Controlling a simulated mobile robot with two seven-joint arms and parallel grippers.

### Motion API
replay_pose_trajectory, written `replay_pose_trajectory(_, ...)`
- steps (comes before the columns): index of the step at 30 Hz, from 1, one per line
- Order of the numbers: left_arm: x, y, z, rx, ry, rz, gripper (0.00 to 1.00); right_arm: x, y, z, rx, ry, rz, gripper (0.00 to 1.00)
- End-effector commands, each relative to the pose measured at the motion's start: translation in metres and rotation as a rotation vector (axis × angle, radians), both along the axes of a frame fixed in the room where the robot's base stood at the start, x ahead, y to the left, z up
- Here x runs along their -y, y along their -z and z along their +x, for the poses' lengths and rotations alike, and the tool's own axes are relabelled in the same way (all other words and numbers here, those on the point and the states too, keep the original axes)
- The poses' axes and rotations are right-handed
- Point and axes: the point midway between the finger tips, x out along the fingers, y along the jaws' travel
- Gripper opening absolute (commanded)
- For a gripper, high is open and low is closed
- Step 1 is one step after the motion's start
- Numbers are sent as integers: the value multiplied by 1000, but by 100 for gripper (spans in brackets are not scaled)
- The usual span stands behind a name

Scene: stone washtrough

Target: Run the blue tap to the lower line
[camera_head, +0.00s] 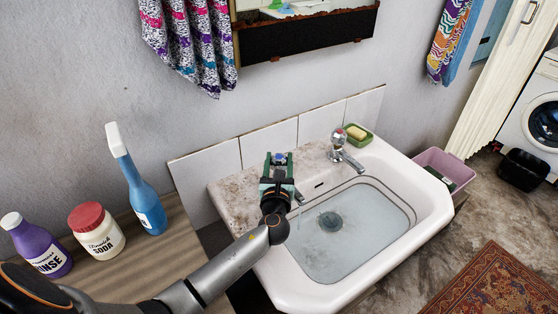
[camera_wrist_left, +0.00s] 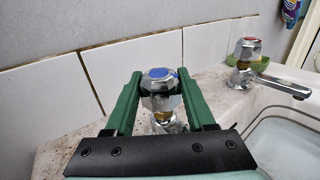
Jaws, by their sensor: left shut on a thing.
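The blue tap (camera_wrist_left: 162,98) has a faceted chrome handle with a blue cap and stands at the sink's back left. My left gripper (camera_head: 279,160) is shut on its handle, with one green finger on each side in the left wrist view. The blue cap (camera_head: 280,156) shows between the fingertips in the head view; the gripper hides most of the tap body. The white sink (camera_head: 434,208) holds clear, shallow-looking water (camera_head: 350,235) over a dark drain. Thin lines run around the basin wall above the water. My right gripper is not in view.
A red-capped tap (camera_head: 339,145) stands to the right, near a green soap dish (camera_head: 357,139). A blue spray bottle (camera_head: 145,205), a soda jar (camera_head: 97,233) and a purple bottle (camera_head: 38,250) stand on the wooden counter at left. A pink tub (camera_head: 445,165) is right of the sink.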

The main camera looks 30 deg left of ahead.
Motion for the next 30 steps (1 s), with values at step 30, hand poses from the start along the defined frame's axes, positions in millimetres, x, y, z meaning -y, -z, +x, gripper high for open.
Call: replay_pose_trajectory(30,-1,2,0,0,400,5,0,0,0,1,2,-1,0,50)
